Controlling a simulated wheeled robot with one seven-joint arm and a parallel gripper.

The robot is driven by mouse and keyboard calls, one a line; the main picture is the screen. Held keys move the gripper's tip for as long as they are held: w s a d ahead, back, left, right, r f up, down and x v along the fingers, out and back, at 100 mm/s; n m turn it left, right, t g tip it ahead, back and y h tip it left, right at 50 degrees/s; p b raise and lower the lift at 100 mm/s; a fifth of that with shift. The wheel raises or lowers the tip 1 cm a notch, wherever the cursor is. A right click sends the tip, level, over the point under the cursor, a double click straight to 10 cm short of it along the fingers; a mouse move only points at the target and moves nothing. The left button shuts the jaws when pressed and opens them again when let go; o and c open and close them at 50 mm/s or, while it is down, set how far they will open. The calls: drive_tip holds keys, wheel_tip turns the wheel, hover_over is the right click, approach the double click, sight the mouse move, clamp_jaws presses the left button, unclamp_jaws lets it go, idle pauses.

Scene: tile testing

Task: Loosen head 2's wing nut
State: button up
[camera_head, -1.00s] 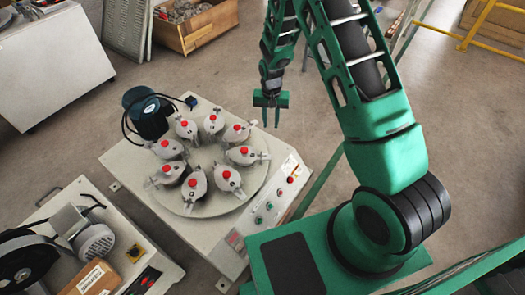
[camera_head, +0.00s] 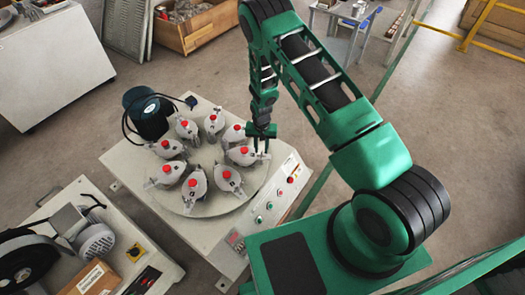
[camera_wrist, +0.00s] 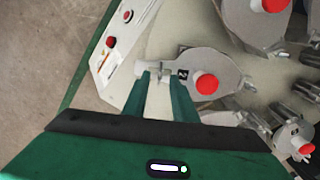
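Head 2 (camera_wrist: 222,72) is a grey rounded head with a red knob on top and a small black "2" label, in the middle of the wrist view. In the head view it is the head (camera_head: 240,158) at the right side of the round plate. Its wing nut (camera_wrist: 160,76) is a small pale metal piece at the head's outer left end in the wrist view. My gripper (camera_wrist: 160,82) is open, with one green finger on either side of the wing nut. I cannot tell if they touch it. In the head view my gripper (camera_head: 262,150) is at the head's outer end.
Several similar heads with red knobs ring the round plate (camera_head: 205,180), close to head 2. A panel with buttons (camera_head: 285,183) lies along the machine's right edge. A dark motor (camera_head: 146,112) stands at the back left. Open floor lies to the right.

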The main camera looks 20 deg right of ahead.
drive_tip(key=shift+f, duration=0.95)
